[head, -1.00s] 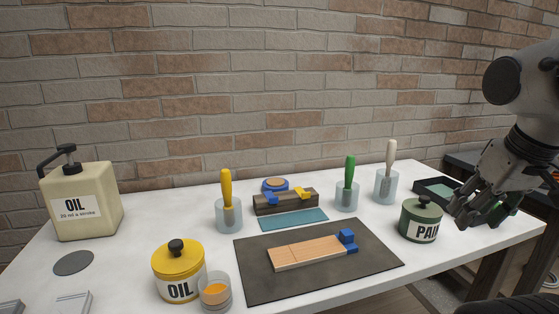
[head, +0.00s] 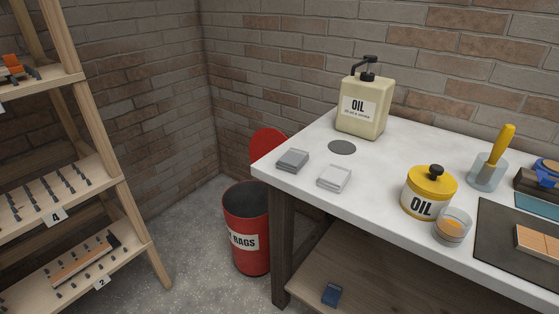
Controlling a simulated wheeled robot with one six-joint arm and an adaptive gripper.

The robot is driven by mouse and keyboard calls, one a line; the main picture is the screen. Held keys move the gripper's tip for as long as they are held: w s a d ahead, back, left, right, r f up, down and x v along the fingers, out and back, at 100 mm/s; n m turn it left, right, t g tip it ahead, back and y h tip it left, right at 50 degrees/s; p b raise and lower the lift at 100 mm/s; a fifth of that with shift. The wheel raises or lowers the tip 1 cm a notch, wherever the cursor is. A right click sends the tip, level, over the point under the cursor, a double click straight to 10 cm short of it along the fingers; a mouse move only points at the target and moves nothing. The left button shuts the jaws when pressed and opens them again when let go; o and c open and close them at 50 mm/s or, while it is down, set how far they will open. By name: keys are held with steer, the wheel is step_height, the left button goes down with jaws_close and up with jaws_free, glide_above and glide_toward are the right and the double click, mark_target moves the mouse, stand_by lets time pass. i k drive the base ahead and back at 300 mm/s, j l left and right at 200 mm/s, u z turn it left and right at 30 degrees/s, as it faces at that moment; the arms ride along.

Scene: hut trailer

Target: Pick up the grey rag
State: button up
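The grey rag (head: 292,161) lies folded flat on the white table, near its left end in the head view. A lighter, whitish folded rag (head: 334,178) lies just to its right, apart from it. My gripper is outside the head view at this moment, so its opening and distance to the rag cannot be seen.
A cream oil pump bottle (head: 364,105), a grey disc (head: 342,147), a yellow oil tin (head: 429,192) and a glass cup (head: 452,227) share the white table (head: 385,205). A red rags bin (head: 247,230) stands left of it. A wooden shelf rack (head: 75,170) is farther left.

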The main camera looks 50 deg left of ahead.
mark_target(292, 162)
steer(key=u, duration=1.75)
steer(key=i+j+u, duration=0.35)
steer(key=i, duration=0.3)
